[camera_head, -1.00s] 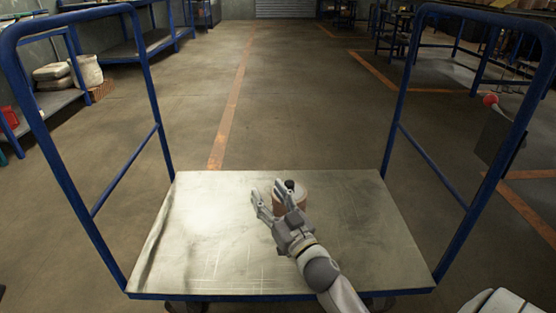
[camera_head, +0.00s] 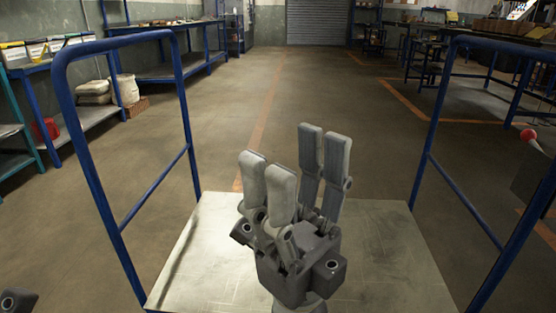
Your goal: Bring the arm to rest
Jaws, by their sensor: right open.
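My right gripper (camera_head: 295,165) stands large in the middle of the view, close to the camera, with its fingers pointing up. Its fingers are apart and nothing is between them. It is in front of the cart's flat metal platform (camera_head: 215,255). The round brownish object that stood on the platform is not visible now; the gripper covers that part. A small grey piece (camera_head: 16,301) at the bottom left corner looks like part of my left gripper; its fingers are out of frame.
The cart has blue tube handles at left (camera_head: 85,150) and right (camera_head: 430,140). Blue workbenches with bins line the left wall, and tables stand at the right. The floor aisle (camera_head: 235,110) beyond the cart is clear up to a grey shutter.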

